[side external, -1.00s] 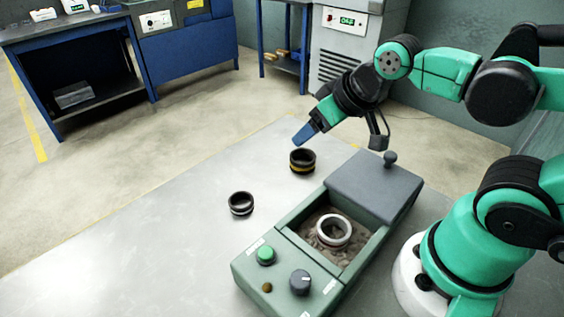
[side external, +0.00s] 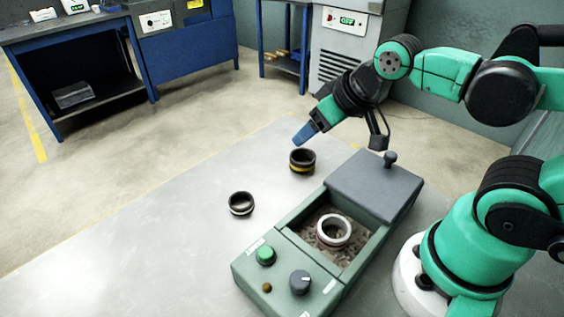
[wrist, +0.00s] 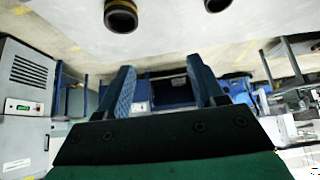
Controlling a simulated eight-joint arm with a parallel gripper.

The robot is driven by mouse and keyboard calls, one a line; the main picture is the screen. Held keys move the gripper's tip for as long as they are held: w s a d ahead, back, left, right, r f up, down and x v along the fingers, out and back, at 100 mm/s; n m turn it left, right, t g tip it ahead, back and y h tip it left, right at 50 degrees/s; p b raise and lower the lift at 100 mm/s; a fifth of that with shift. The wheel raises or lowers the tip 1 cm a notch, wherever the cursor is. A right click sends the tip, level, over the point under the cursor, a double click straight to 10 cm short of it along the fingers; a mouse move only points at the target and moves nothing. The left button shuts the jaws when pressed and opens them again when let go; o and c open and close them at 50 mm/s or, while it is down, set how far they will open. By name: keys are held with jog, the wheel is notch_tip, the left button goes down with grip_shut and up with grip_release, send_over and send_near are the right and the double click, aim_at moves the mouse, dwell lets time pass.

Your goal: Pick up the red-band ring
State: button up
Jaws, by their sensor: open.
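A pale silver ring (side external: 334,231) lies in the open basin of the green grinder (side external: 262,293). A faint reddish tint shows low on its side, but a red band is too small to make out clearly. A dark ring with a yellow band (side external: 303,162) stands on the table, also in the wrist view (wrist: 121,16). A dark ring with a whitish band (side external: 241,204) stands nearer the front. My gripper (side external: 304,134) is above and behind the yellow-band ring, apart from it. In the wrist view its blue fingers (wrist: 162,86) are spread with nothing between them.
The grinder's grey lid (side external: 374,184) with a knob covers its back part. A green button (side external: 266,255) and a dark dial (side external: 300,282) are on its front. The table (side external: 150,250) is clear at left. Benches and a cabinet stand beyond.

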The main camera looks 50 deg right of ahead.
aim_at(333, 236)
jog(key=o, duration=0.6)
jog(key=s+a+f+n+g, duration=0.2)
jog(key=s+n, duration=0.1)
jog(key=s+a+f+n+g, duration=0.1)
jog(key=s+a+g, duration=0.1)
jog(key=shift+f+n+y, duration=0.25)
jog(key=shift+n+y, duration=0.05)
jog(key=s+n+g, duration=0.1)
jog(key=s+a+f+n+g, duration=0.1)
jog(key=s+n+g, duration=0.1)
jog(key=s, duration=0.1)
jog(key=shift+s+a+f, duration=0.1)
jog(key=shift+a+f, duration=0.1)
jog(key=shift+a, duration=0.05)
jog(key=shift+f, duration=2.7)
